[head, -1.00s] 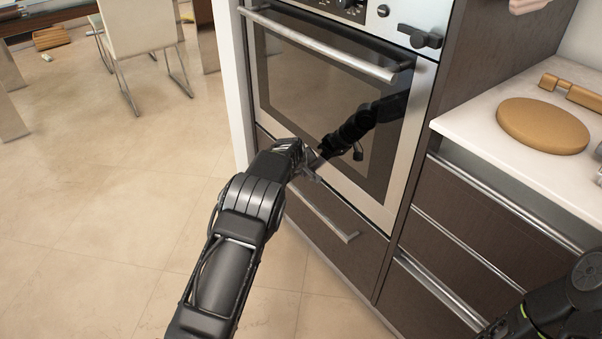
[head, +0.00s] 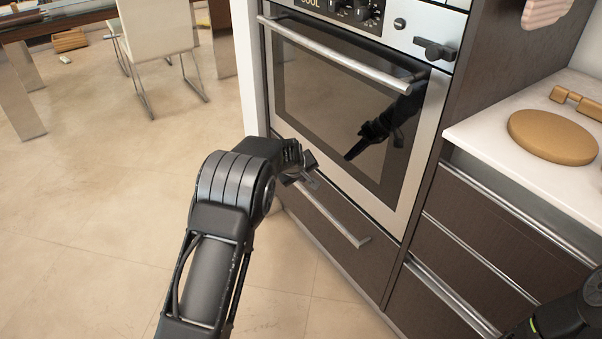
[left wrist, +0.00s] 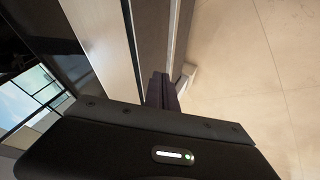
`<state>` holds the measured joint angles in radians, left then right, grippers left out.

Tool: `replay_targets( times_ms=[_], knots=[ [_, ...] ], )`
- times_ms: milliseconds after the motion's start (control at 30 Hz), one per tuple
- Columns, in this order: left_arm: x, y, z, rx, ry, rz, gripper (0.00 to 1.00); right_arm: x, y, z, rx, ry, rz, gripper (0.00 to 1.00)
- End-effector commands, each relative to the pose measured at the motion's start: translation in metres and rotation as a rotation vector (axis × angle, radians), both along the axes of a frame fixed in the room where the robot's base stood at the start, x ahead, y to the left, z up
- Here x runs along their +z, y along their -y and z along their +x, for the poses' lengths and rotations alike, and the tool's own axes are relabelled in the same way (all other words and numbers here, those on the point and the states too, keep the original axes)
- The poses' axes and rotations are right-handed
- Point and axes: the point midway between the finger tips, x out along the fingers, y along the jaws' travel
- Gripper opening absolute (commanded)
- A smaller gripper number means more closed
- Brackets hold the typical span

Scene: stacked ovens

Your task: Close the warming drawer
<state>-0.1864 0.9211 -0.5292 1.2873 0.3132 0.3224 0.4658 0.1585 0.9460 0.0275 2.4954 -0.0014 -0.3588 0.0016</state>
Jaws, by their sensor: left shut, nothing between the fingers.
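The warming drawer (head: 345,230) is the dark brown front with a long silver bar handle (head: 338,222), below the oven. In the head view its front looks flush or nearly flush with the oven frame; I cannot tell whether a small gap is left. My left gripper (head: 308,178) is shut and empty at the upper left part of the drawer front, near the handle's left end. It hides that corner, and contact is unclear. In the left wrist view the shut fingers (left wrist: 163,90) are close to the brown front panel (left wrist: 152,40).
The oven (head: 340,110) with its bar handle (head: 345,52) is above the drawer. Brown drawers (head: 465,240) and a white counter with a round wooden board (head: 552,137) stand to the right. Tiled floor (head: 110,210) is open to the left; a chair (head: 158,30) is farther back.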

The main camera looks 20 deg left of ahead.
Motion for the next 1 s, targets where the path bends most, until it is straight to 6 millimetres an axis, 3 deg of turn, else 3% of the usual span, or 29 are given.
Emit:
replay_targets(
  times_ms=[200,833,900,1000],
  knots=[
    [0.018,0.001,-0.014,0.0,-0.001,0.0,0.0,0.005,0.0,0.0,0.001,0.0,0.0,0.35],
    [0.023,-0.002,-0.01,-0.03,0.023,0.038,0.0,0.005,0.0,0.0,0.0,0.0,0.0,0.35],
    [0.012,-0.004,-0.015,-0.071,0.029,0.092,0.0,0.005,0.0,0.0,0.0,0.0,0.0,0.35],
    [-0.022,0.013,-0.039,-0.156,0.002,0.144,0.0,0.005,0.0,0.0,0.001,0.0,0.0,0.35]
  ],
)
